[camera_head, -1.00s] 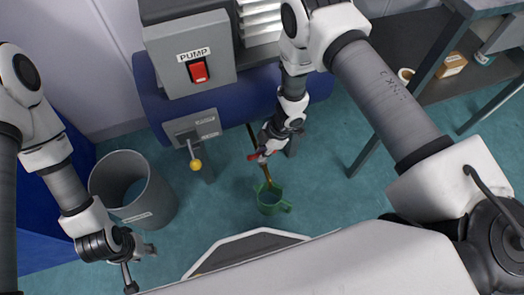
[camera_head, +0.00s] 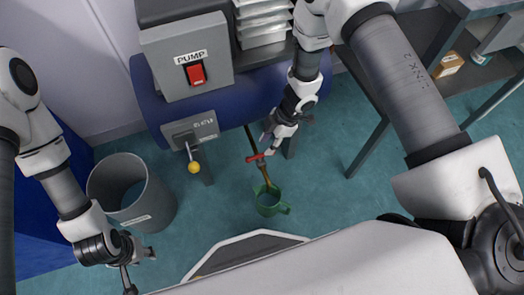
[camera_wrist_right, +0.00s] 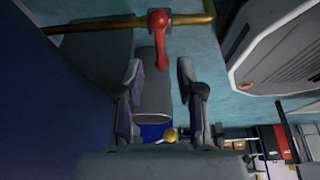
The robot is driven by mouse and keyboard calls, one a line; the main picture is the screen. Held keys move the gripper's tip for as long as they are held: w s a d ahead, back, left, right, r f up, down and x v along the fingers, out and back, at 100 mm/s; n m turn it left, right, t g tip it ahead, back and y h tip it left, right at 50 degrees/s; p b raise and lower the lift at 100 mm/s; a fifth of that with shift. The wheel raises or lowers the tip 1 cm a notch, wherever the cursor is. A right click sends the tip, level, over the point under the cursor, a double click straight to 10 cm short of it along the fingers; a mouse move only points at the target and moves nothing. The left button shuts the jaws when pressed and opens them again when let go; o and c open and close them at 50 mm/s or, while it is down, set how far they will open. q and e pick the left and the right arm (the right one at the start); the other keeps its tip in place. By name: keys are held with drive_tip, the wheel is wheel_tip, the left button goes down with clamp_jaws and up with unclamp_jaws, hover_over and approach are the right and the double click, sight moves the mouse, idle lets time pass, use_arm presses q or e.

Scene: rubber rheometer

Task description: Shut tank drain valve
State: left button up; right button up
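The drain valve's red handle (camera_head: 257,157) sits on a brass pipe (camera_head: 267,178) below the blue tank (camera_head: 240,112). In the right wrist view the red handle (camera_wrist_right: 160,38) lies across the brass pipe (camera_wrist_right: 95,26), pointing toward my gripper. My right gripper (camera_head: 272,140) is close beside the handle in the head view. In the wrist view its fingers (camera_wrist_right: 160,95) are spread, with the handle beyond their tips and nothing visibly held. My left gripper (camera_head: 141,267) is at lower left, far from the valve, with its fingers apart and empty.
A yellow-knobbed lever (camera_head: 194,166) juts from a grey panel left of the valve. A grey bin (camera_head: 150,205) stands at left. The pump box (camera_head: 187,54) is above. A dark shelf table is at right.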

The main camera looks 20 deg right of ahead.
drive_tip(key=v, duration=0.5)
drive_tip(key=shift+f, duration=0.1)
